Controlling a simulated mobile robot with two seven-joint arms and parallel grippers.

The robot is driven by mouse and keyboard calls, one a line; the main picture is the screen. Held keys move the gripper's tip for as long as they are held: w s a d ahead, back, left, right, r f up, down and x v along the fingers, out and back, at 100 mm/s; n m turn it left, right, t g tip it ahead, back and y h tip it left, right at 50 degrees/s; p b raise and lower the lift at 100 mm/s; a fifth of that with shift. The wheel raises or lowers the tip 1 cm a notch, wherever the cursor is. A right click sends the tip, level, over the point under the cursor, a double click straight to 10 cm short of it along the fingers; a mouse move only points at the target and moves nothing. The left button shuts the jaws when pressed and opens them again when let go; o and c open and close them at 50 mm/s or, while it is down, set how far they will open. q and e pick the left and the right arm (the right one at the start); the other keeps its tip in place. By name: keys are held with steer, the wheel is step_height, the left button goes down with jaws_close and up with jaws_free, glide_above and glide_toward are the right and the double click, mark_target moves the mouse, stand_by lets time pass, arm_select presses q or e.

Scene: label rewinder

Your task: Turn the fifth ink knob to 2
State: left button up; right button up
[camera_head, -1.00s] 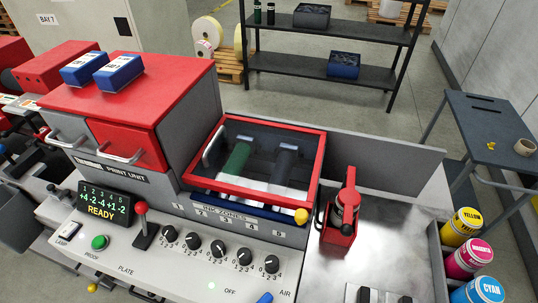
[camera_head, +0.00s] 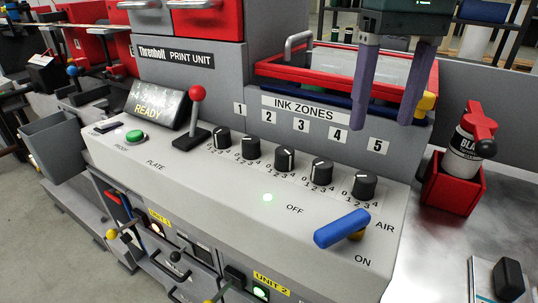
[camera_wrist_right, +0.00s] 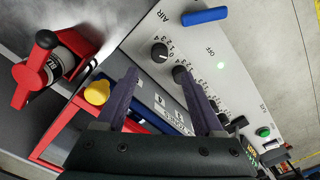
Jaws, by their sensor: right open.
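The fifth ink knob (camera_head: 364,186) is the rightmost of a row of black knobs on the sloped grey console, below the label 5 (camera_head: 377,146). It has a white pointer line and a small number scale; its exact setting is too small to read. In the right wrist view the fifth knob (camera_wrist_right: 160,53) sits beyond the fingers. The fourth knob (camera_head: 321,172) is just left of it. My right gripper (camera_head: 388,108) is open and empty, fingers pointing down in front of the ink tray, above and behind the knobs, touching none. My left gripper is not in view.
A blue lever (camera_head: 341,229) stands in front of the fifth knob, beside the AIR label. A red-knobbed lever (camera_head: 197,108) rises left of the row. The red-framed ink tray (camera_head: 310,75) is behind. A red holder (camera_head: 452,185) with an ink can (camera_head: 463,153) stands right.

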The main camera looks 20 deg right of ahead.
mark_target(367, 176)
step_height(367, 176, down, 10)
steer(key=shift+r+p, duration=0.15)
steer(key=shift+p, duration=0.25)
jaws_close()
stand_by(0.5)
